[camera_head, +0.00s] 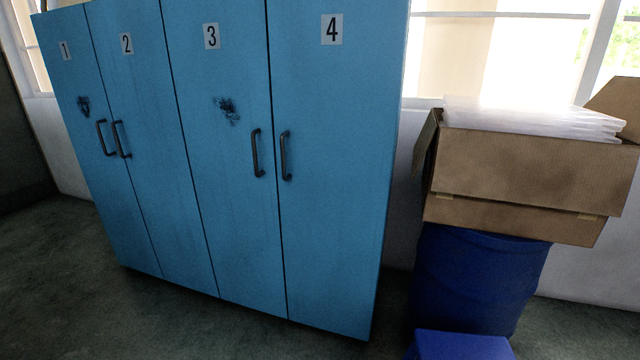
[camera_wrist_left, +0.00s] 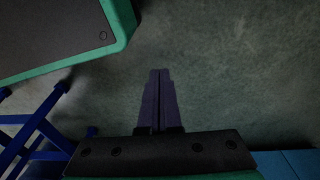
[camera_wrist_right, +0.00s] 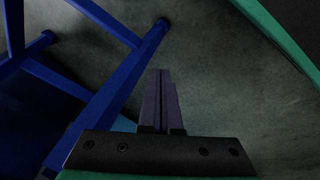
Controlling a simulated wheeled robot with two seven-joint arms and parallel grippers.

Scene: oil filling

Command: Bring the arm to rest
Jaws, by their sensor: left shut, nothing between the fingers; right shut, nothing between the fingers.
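Neither arm shows in the head view. My left gripper (camera_wrist_left: 160,98) shows in the left wrist view, pointing over bare floor, with its two dark fingers shut together and nothing between them. My right gripper (camera_wrist_right: 160,98) shows in the right wrist view, also shut and empty, with its fingers over dark floor close to a blue metal frame (camera_wrist_right: 112,85).
A blue locker cabinet (camera_head: 230,170) with doors numbered 1 to 4 stands ahead, doors closed. To its right, a cardboard box (camera_head: 530,170) with white sheets (camera_head: 530,118) sits on a blue barrel (camera_head: 475,280). A blue object (camera_head: 460,346) is at the bottom edge. Floor (camera_head: 60,270) at left is clear.

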